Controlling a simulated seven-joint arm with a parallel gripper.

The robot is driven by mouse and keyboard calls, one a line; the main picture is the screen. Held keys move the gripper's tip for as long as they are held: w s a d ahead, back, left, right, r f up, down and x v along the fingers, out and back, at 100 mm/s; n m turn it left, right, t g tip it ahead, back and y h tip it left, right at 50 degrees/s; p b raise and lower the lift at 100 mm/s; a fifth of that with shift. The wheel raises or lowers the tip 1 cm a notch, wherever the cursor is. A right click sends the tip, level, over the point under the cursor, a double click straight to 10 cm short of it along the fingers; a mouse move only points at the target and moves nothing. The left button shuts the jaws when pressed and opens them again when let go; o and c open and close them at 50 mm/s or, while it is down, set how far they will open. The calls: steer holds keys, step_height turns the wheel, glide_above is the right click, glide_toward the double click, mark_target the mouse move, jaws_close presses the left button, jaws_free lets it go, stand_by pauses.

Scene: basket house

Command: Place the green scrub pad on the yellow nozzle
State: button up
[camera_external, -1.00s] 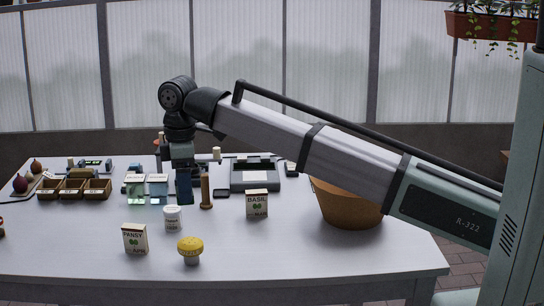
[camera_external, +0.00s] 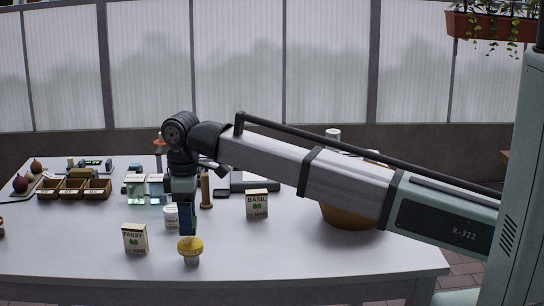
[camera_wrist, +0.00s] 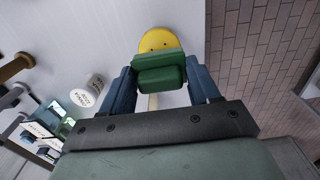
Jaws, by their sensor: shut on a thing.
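The green scrub pad (camera_wrist: 160,77) is held between the blue fingers of my gripper (camera_external: 187,231) in the wrist view. The yellow nozzle (camera_external: 190,247) has a rounded head on a pale base and stands upright near the table's front edge. It also shows just beyond the pad in the wrist view (camera_wrist: 159,41), partly covered by it. My gripper points down at the nozzle's top in the external view. I cannot tell whether the pad touches the nozzle. The pad is hard to make out in the external view.
A Pansy seed box (camera_external: 135,239) stands left of the nozzle, and a Basil box (camera_external: 257,204) stands behind it to the right. A white jar (camera_external: 171,217) is close behind my gripper. A brown basket (camera_external: 346,216) stands at the right. The front right of the table is clear.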

steer(key=shift+f, duration=1.15)
steer(key=shift+f, duration=0.15)
steer(key=o, duration=1)
step_height(320, 180, up, 12)
steer(key=shift+r, duration=0.2)
